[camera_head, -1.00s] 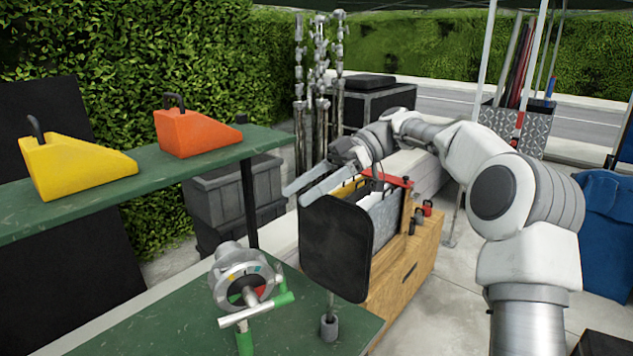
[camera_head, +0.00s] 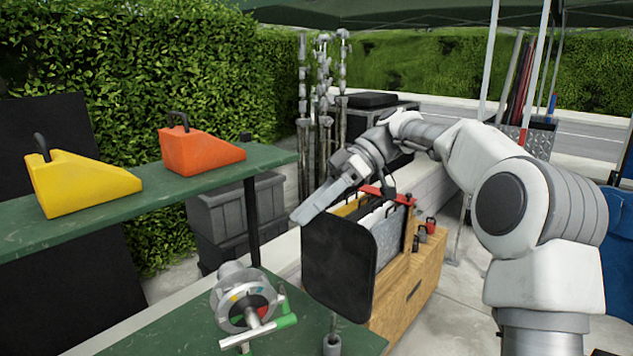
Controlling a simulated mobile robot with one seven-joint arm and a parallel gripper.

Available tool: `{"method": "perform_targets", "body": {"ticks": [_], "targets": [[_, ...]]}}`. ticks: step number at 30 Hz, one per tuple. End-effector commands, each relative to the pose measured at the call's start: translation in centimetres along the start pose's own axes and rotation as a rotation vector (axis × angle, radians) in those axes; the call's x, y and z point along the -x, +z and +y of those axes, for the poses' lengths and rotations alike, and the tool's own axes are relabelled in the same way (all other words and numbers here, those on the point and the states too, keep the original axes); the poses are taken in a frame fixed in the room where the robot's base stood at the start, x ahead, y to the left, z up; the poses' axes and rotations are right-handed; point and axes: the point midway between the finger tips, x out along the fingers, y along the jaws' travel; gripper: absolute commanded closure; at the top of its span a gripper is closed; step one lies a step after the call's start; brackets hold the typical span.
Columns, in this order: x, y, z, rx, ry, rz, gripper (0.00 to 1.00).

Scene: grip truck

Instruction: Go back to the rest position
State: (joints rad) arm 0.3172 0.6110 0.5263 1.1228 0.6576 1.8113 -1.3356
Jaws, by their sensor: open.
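My gripper (camera_head: 318,203) is at the end of my arm, which reaches in from the right and bends down at the middle of the view. It is open, with nothing seen in it. Its fingers point down and left, at the upper left of a black rounded panel (camera_head: 337,268). From this angle one finger mostly covers the other. I cannot tell whether the fingers touch the panel.
A wooden cart (camera_head: 424,290) holds the panel and upright sheets. A green table (camera_head: 180,338) bears a metal clamp head (camera_head: 243,300). A green shelf (camera_head: 95,203) carries a yellow wedge (camera_head: 80,183) and an orange wedge (camera_head: 200,152). Grey crates (camera_head: 225,222) stand behind.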

Motion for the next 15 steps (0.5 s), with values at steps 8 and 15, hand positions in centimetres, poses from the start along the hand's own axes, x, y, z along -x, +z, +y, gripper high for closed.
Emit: {"method": "perform_targets", "body": {"ticks": [8, 15], "targets": [[-3.3, 1.9, -4.2, -0.367, 0.274, -0.236, 0.00], [-3.9, 5.8, -8.3, -0.633, 0.572, -0.324, 0.00]]}}
